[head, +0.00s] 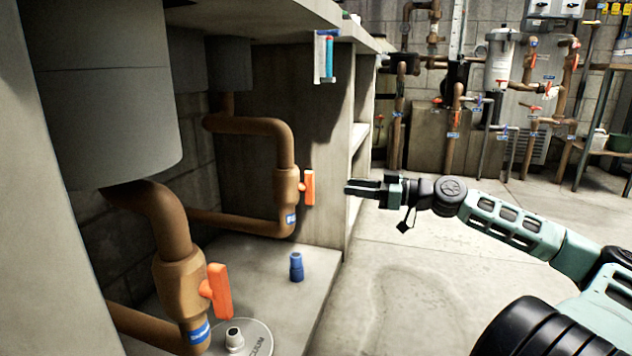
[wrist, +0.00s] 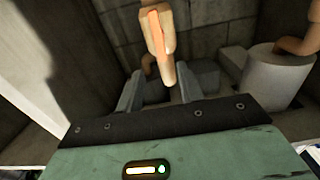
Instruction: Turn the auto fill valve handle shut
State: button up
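Two brown pipes under the counter carry valves with orange handles. The farther orange handle (head: 310,187) stands upright on its valve, above a blue label (head: 291,219). The nearer orange handle (head: 219,291) also stands upright, above another blue label (head: 198,333). I cannot read either label, so I cannot tell which is the auto fill valve. My gripper (head: 349,187) is just right of the farther handle in the head view, apart from it. In the wrist view, an orange handle (wrist: 158,36) on a brown valve shows beyond the spread fingers of my gripper (wrist: 160,76), with nothing between them.
A grey cylinder (head: 110,90) hangs above the nearer pipe. A blue fitting (head: 296,267) and a white round lid (head: 250,340) sit on the ledge. A concrete wall (head: 335,130) stands behind the farther valve.

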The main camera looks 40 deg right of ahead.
aim_at(306, 187)
jog(key=p+x, duration=0.2)
jog(key=x, duration=0.8)
jog(key=shift+w+a, duration=0.2)
grip_shut()
